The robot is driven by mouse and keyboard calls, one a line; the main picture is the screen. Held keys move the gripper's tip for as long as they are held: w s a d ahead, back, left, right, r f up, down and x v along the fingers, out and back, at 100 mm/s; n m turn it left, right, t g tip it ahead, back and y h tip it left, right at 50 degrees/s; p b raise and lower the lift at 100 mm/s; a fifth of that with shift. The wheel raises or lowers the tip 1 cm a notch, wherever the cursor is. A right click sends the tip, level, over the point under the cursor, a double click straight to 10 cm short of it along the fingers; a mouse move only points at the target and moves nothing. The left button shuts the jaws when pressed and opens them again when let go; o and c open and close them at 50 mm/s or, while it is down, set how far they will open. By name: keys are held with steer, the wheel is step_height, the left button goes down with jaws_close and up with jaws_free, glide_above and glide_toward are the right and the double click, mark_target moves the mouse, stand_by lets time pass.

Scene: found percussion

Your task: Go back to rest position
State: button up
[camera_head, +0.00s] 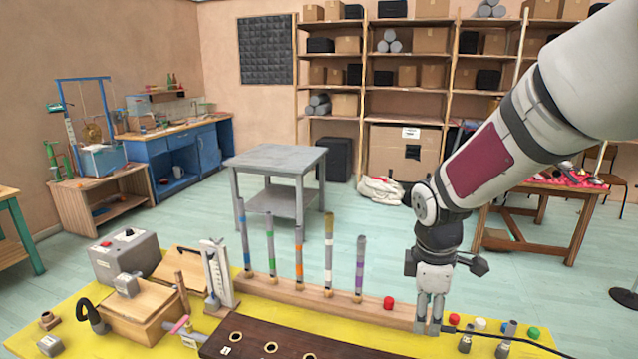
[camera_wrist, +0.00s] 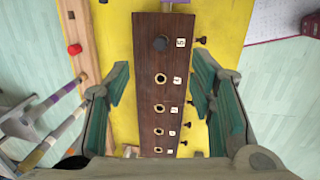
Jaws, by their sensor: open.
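My gripper (camera_head: 428,326) hangs pointing down over the right part of the yellow table (camera_head: 85,318), near the right end of a wooden rail (camera_head: 385,312). In the wrist view its fingers (camera_wrist: 160,80) stand apart with nothing between them. Below them lies a dark wooden block (camera_wrist: 148,90) with a row of labelled holes; the far hole looks filled by a dark round piece (camera_wrist: 160,44). Several upright tubes with coloured bands (camera_head: 299,257) stand along the rail. A red cap (camera_head: 389,303) sits on the rail left of the gripper.
Small coloured caps and grey parts lie right of the gripper, among them a green cap (camera_head: 533,333). A grey box (camera_head: 124,258), a wooden box (camera_head: 140,308) and a white upright gauge (camera_head: 216,275) stand at the table's left. Open floor lies behind, around a grey side table (camera_head: 277,160).

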steer(key=s+r+m+t, duration=0.2)
steer(key=s+r+m, duration=0.5)
steer(key=s, duration=0.3)
steer(key=s+a+r+m+t+y, duration=0.1)
steer(key=s+r+m+t, duration=0.1)
steer(key=s+r+m, duration=0.5)
steer(key=s+r, duration=0.1)
steer(key=s, duration=0.2)
steer(key=shift+s+a+r+m, duration=0.2)
steer(key=shift+s+m, duration=0.1)
steer(key=shift+s, duration=0.05)
stand_by(0.3)
